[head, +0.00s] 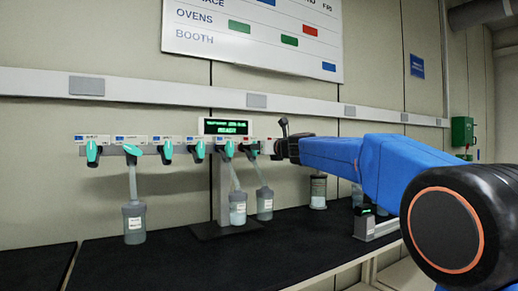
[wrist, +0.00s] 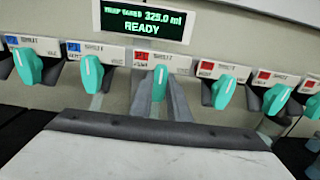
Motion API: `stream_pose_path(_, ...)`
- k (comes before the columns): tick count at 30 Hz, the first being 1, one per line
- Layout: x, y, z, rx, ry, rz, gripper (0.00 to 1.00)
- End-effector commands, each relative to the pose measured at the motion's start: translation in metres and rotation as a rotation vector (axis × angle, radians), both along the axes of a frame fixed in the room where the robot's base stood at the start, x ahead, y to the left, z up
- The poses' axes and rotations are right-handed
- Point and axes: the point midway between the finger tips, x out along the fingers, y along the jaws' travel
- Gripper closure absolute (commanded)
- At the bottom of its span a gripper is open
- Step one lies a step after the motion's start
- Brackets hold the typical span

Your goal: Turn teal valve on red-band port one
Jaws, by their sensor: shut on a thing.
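A row of teal valves hangs along a manifold, each under a small label. In the wrist view the teal valve (wrist: 160,82) under the first red-band label (wrist: 163,62) stands between the fingers of my gripper (wrist: 160,98). The fingers are shut on its handle, one on each side. The handle points nearly straight down, with a white line on it. In the head view my gripper (head: 266,148) reaches the right end of the visible row, and its fingers and valve are largely hidden there.
Blue-label valves (wrist: 91,73) hang to the left, and another red-label valve (wrist: 222,91) is close on the right. A display (wrist: 144,20) above reads READY.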

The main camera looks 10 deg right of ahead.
Motion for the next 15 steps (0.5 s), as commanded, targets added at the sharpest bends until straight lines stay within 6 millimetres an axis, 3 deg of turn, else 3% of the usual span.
stream_pose_path(1,0.0002,0.0002,-0.0019,-0.001,0.003,0.001,0.82)
stream_pose_path(3,0.0002,0.0001,-0.0017,-0.001,0.002,0.001,0.66)
stream_pose_path(15,-0.0045,-0.0016,0.0002,-0.001,0.0,0.0,0.66)
